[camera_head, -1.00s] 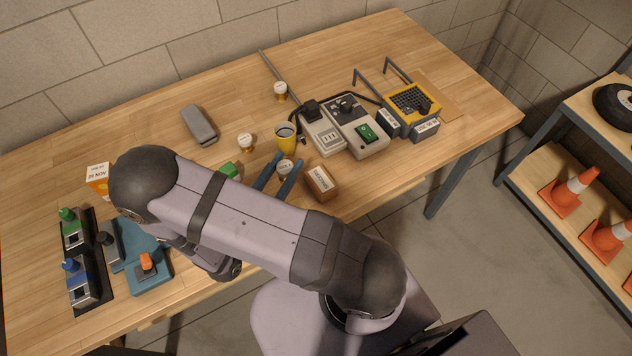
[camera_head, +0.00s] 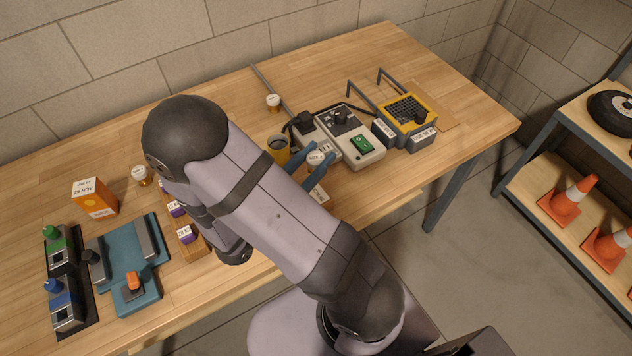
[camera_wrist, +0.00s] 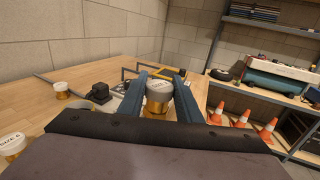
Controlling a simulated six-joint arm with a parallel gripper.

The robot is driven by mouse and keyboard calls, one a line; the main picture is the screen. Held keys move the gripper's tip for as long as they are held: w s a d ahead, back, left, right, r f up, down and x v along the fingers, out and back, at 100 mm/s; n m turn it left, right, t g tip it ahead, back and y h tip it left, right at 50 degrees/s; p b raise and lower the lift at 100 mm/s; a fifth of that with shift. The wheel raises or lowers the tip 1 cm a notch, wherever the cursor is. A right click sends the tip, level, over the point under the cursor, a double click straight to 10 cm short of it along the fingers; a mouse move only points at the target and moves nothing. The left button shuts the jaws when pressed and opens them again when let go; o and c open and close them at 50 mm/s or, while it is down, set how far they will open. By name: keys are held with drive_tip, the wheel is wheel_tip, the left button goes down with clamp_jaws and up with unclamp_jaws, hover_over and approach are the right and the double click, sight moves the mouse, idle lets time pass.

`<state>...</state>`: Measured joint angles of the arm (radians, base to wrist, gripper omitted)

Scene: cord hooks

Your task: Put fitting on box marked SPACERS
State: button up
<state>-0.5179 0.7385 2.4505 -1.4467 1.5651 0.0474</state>
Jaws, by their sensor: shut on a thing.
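The fitting (camera_head: 316,159) has a white labelled top and an amber-gold body. My gripper (camera_head: 324,150) is shut on it, one blue finger on each side. In the wrist view the fitting (camera_wrist: 158,92) stands upright between the fingers (camera_wrist: 160,82). The small brown box (camera_head: 319,194) sits near the table's front edge, mostly hidden behind my arm and gripper; only part of its pale label shows, and I cannot read it now. The fitting appears just beyond this box in the picture, near the grey power unit; its height is unclear.
A yellow cup (camera_head: 278,148) is left of the gripper. The grey power unit (camera_head: 359,153) and a yellow-topped device (camera_head: 408,108) stand to the right. Similar white-topped pieces (camera_head: 273,102) stand on the table. An orange box (camera_head: 93,198) and teal fixture (camera_head: 151,288) are at left.

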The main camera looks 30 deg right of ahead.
drive_tip(key=shift+f, duration=2.3)
drive_tip(key=shift+f, duration=0.1)
drive_tip(key=shift+f+p, duration=0.4)
drive_tip(key=shift+f, duration=1.35)
drive_tip(key=shift+f, duration=0.15)
drive_tip(key=o, duration=1.1)
